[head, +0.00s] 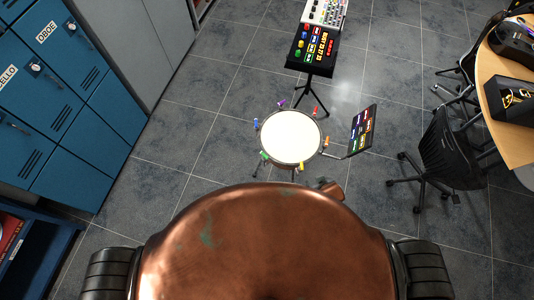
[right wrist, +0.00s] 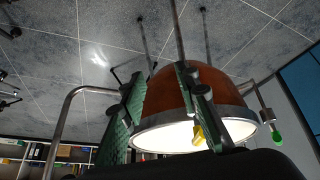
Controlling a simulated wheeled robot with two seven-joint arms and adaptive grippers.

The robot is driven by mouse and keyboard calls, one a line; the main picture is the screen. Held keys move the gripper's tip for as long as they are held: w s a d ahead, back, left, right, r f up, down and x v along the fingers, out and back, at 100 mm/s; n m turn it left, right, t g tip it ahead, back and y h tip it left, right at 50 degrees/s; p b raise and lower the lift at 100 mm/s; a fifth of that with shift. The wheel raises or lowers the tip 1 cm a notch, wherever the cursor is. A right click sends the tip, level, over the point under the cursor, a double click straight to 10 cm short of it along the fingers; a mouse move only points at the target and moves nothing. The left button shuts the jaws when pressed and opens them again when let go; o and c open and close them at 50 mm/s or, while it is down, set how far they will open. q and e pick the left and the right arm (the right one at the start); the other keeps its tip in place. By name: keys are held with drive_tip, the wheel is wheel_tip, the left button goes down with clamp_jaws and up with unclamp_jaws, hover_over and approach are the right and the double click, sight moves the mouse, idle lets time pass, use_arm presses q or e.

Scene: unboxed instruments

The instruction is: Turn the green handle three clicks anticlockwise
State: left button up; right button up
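The green handle (head: 264,155) is at the front left of the round drum (head: 291,137) in the head view. In the right wrist view the green handle (right wrist: 277,138) hangs at the far right, beside the drum's rim. My right gripper (right wrist: 162,76) is open and empty, its two fingers spread in front of the drum's copper shell (right wrist: 168,92). The green handle is outside the fingers, to their right. The yellow handle (right wrist: 199,134) shows near the right finger. I cannot see a gap or touch between fingers and drum. My left gripper is not in view.
Blue (head: 256,123), purple (head: 281,102), red (head: 314,111) and orange (head: 326,141) handles ring the drum. A dark panel (head: 362,130) stands right of it, a button box (head: 313,52) behind. Blue lockers (head: 60,95) are left; a chair (head: 447,150) is right.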

wheel_tip(320, 180, up, 9)
drive_tip(key=w+a+p, duration=0.2)
drive_tip(key=n+t+y, duration=0.2)
drive_tip(key=n+y, duration=0.2)
drive_tip(key=n, duration=0.2)
approach(266, 157)
drive_tip(key=x, duration=0.4)
drive_tip(key=shift+w+a+p, duration=0.1)
drive_tip(key=shift+p, duration=0.35)
drive_tip(key=shift+x, duration=3.5)
clamp_jaws()
